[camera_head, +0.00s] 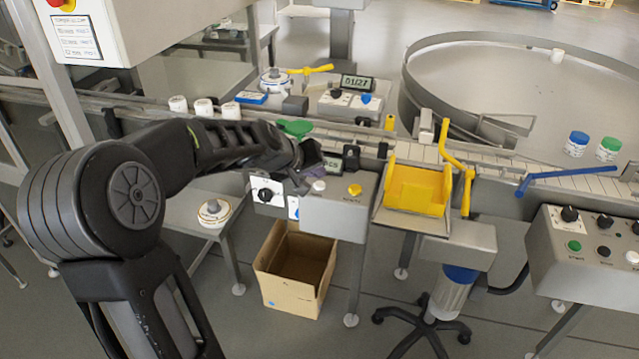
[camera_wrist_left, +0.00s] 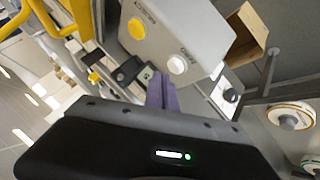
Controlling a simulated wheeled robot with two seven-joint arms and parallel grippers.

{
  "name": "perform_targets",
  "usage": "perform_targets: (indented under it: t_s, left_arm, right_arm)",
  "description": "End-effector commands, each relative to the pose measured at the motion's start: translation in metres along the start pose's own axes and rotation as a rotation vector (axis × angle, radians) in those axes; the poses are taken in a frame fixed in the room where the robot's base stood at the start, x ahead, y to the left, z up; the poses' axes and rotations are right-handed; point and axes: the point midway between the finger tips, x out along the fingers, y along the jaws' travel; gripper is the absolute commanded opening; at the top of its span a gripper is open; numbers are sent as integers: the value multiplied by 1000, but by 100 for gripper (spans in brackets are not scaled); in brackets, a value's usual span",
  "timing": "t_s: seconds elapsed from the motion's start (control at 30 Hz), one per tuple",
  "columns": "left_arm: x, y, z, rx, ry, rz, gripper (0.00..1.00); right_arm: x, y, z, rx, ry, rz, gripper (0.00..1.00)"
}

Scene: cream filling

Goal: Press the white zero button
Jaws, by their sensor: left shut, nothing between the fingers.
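The white zero button (camera_head: 318,186) sits on top of a grey control box (camera_head: 338,215), to the left of a yellow button (camera_head: 354,190). In the left wrist view the white button (camera_wrist_left: 177,66) shows clearly, with the yellow button (camera_wrist_left: 136,28) above and left of it. My left gripper (camera_head: 312,170) is shut and empty, close behind the white button in the head view. My right gripper is not in view.
A small display (camera_head: 333,166) stands behind the box and a black knob (camera_head: 265,195) is on the panel at left. A yellow tray (camera_head: 414,192) is to the right. An open cardboard box (camera_head: 290,290) stands on the floor below.

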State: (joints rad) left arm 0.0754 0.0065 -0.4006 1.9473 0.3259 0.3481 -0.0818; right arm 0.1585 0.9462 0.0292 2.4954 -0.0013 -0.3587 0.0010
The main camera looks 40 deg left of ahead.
Motion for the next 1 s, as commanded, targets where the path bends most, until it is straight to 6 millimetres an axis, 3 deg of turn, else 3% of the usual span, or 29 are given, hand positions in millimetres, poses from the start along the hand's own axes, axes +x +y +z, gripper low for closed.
perform_targets:
  t_s: [1.0]
  left_arm:
    - [6,-5,5,0,0,0,0]
  right_arm:
    - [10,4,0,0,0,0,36]
